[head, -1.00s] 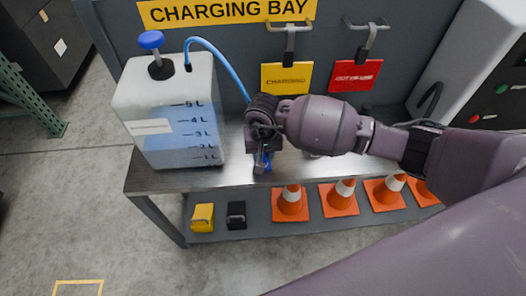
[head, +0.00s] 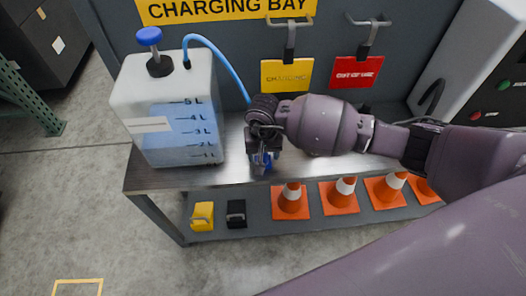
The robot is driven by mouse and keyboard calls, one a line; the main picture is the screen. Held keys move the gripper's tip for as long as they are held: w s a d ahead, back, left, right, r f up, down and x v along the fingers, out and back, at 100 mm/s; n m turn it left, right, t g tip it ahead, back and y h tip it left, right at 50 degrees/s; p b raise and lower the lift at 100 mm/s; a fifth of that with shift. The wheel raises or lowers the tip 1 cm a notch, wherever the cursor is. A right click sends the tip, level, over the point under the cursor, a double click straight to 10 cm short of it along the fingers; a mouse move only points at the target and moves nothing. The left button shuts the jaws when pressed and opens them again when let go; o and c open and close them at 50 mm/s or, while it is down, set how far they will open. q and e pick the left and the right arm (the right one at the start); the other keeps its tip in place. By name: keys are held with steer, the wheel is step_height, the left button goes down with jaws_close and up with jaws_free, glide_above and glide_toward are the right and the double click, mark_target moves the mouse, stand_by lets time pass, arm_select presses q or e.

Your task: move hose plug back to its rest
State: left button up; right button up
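A translucent white tank (head: 165,115) with litre marks and blue liquid stands at the left of the metal bench. A blue hose (head: 222,62) arches from its top and runs down behind my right wrist. My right gripper (head: 261,164) points down low over the bench, right of the tank. A blue piece, seemingly the hose plug (head: 263,161), shows between its fingers, which look shut on it. The wrist hides most of the plug and the hose's lower end. I cannot make out the plug's rest. My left gripper is out of view.
Yellow (head: 286,76) and red (head: 357,72) tags hang from hooks on the back panel. Orange cones (head: 290,203), a yellow block (head: 202,216) and a black block (head: 236,213) stand on the lower shelf. The bench top (head: 180,178) is clear before the tank.

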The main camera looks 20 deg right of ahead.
steer(key=shift+r, duration=0.2)
step_height(320, 180, up, 10)
steer(key=shift+f+p, duration=0.25)
steer(key=shift+p, duration=0.75)
steer(key=shift+r, duration=0.5)
